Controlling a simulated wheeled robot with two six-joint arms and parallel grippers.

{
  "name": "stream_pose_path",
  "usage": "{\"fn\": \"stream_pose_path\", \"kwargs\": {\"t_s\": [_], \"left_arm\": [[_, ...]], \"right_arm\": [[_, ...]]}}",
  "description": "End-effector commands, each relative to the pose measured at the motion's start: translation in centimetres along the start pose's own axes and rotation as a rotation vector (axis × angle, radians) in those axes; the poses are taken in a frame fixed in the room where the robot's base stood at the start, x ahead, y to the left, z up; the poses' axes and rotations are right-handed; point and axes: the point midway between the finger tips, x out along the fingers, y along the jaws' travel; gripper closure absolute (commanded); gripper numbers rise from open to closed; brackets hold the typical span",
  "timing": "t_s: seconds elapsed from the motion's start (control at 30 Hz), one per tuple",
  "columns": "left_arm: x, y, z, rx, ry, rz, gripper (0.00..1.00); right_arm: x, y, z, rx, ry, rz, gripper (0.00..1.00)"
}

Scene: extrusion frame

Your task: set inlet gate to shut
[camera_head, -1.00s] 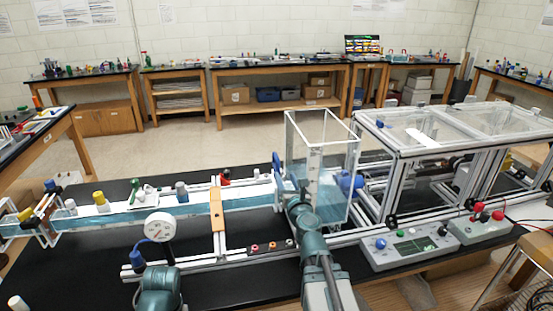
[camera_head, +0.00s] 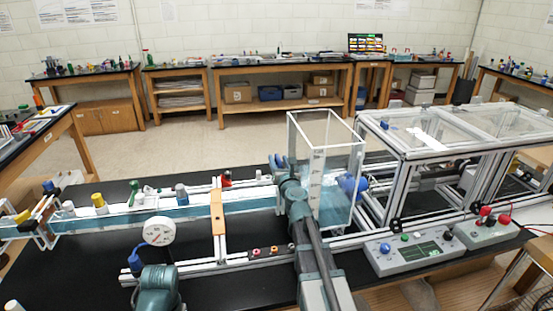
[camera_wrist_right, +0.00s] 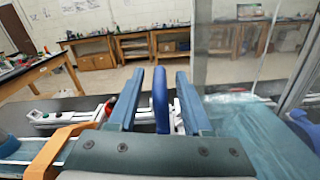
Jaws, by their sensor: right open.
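The likely inlet gate handle, an upright blue bar (camera_wrist_right: 160,100), stands at the tank end of the channel in the right wrist view. My right gripper (camera_wrist_right: 158,98) is open, with one finger on each side of the bar and visible gaps between. In the head view my right gripper (camera_head: 278,163) is at the channel's right end, beside the clear tank (camera_head: 338,165), and mostly hides the handle. The gate's own plate and position cannot be made out.
The water channel (camera_head: 180,212) runs left from the tank, crossed by an orange bracket (camera_head: 218,212). A round gauge (camera_head: 159,231) stands in front of it. A grey control box (camera_head: 408,250) and a clear-topped frame (camera_head: 455,130) are at the right.

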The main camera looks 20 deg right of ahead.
Motion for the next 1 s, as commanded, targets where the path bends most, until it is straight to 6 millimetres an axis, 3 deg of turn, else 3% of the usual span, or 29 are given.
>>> {"fn": "stream_pose_path", "kwargs": {"t_s": [0.1,0.37,0.63,1.0], "left_arm": [[0.00,0.00,0.00,0.000,0.000,0.000,0.32],[0.00,0.00,0.01,0.000,0.000,0.000,0.32],[0.00,0.00,0.00,0.000,0.000,0.000,0.32],[0.00,0.00,0.01,0.000,0.000,0.000,0.32]], "right_arm": [[0.84,-0.04,0.01,0.000,0.000,-0.001,0.50],[0.83,-0.03,0.01,0.000,0.000,-0.001,0.50],[0.82,-0.01,0.00,0.000,0.000,-0.001,0.99],[0.82,0.04,-0.01,0.000,0.000,0.000,1.00]]}}
